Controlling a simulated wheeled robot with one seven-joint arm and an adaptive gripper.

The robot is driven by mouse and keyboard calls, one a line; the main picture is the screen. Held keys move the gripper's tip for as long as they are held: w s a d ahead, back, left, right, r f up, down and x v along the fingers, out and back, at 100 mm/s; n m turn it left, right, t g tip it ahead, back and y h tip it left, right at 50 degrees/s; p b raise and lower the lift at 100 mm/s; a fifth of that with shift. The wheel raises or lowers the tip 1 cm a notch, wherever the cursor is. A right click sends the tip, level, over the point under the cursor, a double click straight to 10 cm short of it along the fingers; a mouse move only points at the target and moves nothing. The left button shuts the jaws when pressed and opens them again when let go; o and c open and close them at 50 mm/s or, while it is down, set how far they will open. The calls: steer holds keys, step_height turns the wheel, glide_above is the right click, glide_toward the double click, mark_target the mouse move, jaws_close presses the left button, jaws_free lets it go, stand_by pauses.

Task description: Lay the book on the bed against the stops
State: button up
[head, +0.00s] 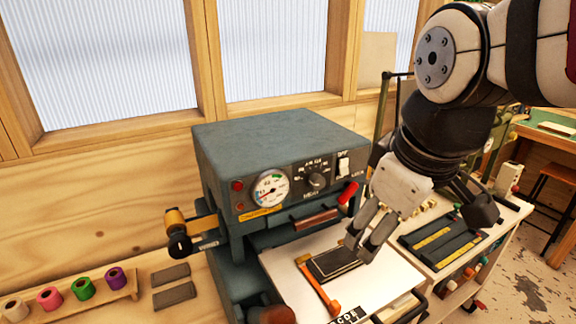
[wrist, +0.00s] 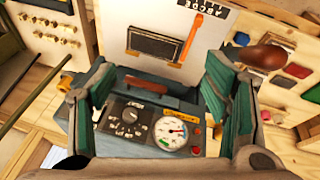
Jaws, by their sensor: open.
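The dark, flat book (head: 335,263) lies on the white bed (head: 290,262) in front of the grey press. In the wrist view the book (wrist: 154,45) is also near the top middle on the bed. An orange bar, seemingly a stop (head: 318,288), lies just left of it; it also shows in the wrist view (wrist: 188,40). I cannot tell whether book and bar touch. My gripper (head: 363,240) is over the book's far right side in the head view. In the wrist view my fingers (wrist: 160,92) are wide apart with nothing between them.
The grey press (head: 280,150), with gauge, dial and red-tipped lever (head: 348,194), stands directly behind the bed. Coloured foil rolls (head: 83,288) sit on a wooden rack at left. A side cart (head: 440,240) with dark trays is at right.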

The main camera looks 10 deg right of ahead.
steer(key=shift+s+m+t, duration=0.4)
steer(key=shift+s+m, duration=0.7)
steer(key=shift+m, duration=0.45)
steer(key=shift+s+m+t, duration=0.4)
steer(key=shift+s+m, duration=0.65)
steer(key=shift+m, duration=0.5)
